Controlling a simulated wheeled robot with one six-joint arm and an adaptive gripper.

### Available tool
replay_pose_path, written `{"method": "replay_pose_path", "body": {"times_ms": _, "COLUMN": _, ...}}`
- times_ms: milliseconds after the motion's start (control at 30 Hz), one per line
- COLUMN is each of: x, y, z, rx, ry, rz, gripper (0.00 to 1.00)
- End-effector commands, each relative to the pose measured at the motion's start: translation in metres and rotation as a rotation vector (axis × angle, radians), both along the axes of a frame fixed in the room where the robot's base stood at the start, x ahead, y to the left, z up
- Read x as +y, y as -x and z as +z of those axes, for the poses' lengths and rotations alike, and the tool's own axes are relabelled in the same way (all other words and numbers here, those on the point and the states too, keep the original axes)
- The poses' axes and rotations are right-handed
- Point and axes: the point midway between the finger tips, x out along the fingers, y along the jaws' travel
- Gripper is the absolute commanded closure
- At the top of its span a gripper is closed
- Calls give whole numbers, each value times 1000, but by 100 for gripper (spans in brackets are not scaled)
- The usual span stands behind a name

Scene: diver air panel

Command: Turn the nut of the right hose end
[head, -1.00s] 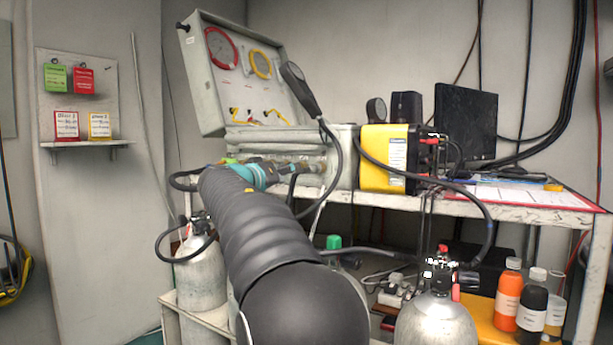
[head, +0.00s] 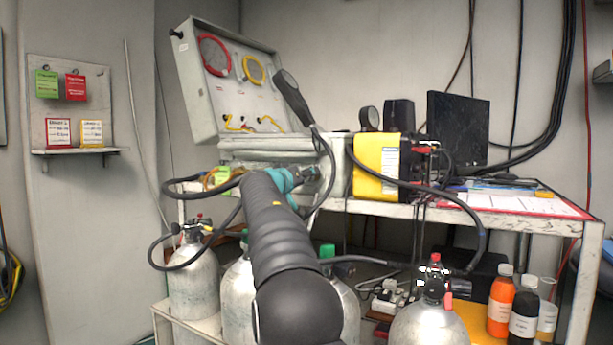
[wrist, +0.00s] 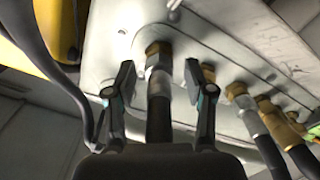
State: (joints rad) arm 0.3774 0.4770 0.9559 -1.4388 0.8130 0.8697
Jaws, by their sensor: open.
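In the wrist view, a brass nut (wrist: 158,55) joins a black hose (wrist: 158,118) to the pale panel case (wrist: 225,50). It is the hose end closest to the yellow box, which lies on the right in the head view. My gripper (wrist: 160,75) is open, one finger on each side of this hose end, with gaps visible on both sides. The fingertips are near the nut's level. Two more brass hose ends (wrist: 236,90) (wrist: 272,108) sit farther right. In the head view my gripper (head: 308,176) is at the case's front, and the nut cannot be made out there.
The yellow box (head: 377,165) stands on the bench (head: 520,222), right of the case. Grey cylinders (head: 194,280) stand below, and bottles (head: 501,300) stand at the lower right.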

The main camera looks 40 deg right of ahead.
Motion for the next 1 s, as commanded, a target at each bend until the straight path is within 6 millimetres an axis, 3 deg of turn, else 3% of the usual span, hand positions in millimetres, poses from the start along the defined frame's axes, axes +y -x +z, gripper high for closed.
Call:
{"method": "replay_pose_path", "body": {"times_ms": 300, "x": -2, "y": 0, "z": 0, "rx": -1, "ry": 0, "rz": 0, "gripper": 49}}
{"method": "replay_pose_path", "body": {"times_ms": 500, "x": -2, "y": 0, "z": 0, "rx": -1, "ry": 0, "rz": 0, "gripper": 99}}
{"method": "replay_pose_path", "body": {"times_ms": 1000, "x": -1, "y": -1, "z": 0, "rx": 86, "ry": 36, "rz": -1, "gripper": 100}}
